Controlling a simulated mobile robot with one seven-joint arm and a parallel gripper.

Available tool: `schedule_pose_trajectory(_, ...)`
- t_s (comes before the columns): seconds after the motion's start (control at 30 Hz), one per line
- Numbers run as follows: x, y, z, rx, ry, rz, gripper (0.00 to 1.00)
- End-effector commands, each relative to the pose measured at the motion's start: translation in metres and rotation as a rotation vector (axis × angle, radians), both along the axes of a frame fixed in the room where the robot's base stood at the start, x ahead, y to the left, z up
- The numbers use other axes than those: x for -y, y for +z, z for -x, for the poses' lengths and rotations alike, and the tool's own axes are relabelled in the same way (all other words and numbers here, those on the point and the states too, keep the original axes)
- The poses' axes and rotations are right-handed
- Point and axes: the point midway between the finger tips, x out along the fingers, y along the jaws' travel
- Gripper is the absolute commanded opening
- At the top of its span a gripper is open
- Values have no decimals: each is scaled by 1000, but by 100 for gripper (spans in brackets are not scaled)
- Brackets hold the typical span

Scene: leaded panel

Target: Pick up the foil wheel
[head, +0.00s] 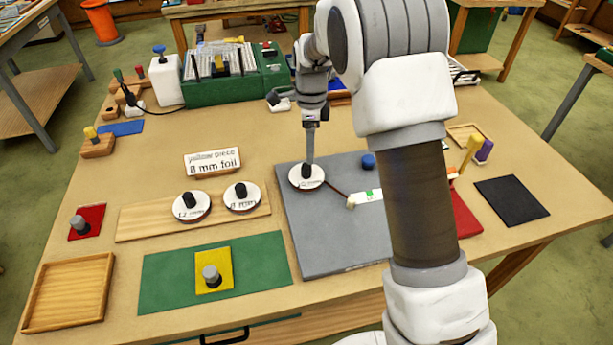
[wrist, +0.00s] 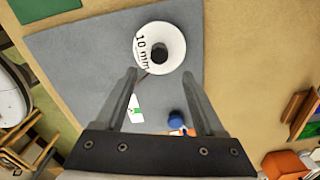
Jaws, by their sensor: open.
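Three white foil wheels with black knobs are in the head view. One wheel (head: 307,183) lies on the grey mat; in the wrist view this wheel (wrist: 174,35) reads "10 mm". Two stand on a wooden strip: the left wheel (head: 191,213) seems to read 12 mm, the right wheel (head: 243,203) seems to read 8 mm. A sign (head: 212,162) says "yellow piece 8 mm foil". My gripper (head: 309,157) points down at the 10 mm wheel. In the wrist view my gripper (wrist: 159,74) is open and empty, the wheel just past its fingertips. Contact cannot be told.
The grey mat (head: 335,240) also bears a blue knob (head: 368,161) and a white tag. A yellow piece (head: 223,255) with a grey knob lies on the green mat (head: 165,285). A wooden tray (head: 38,323) is front left. A green rack (head: 222,90) stands behind.

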Motion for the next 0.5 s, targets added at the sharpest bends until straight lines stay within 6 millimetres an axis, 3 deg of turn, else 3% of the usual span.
schedule_pose_trajectory(0.1,1,-16,0,-1,-1,1,71)
schedule_pose_trajectory(0.33,-3,-31,1,-2,1,1,71)
schedule_pose_trajectory(0.5,-10,-57,2,-3,-1,0,71)
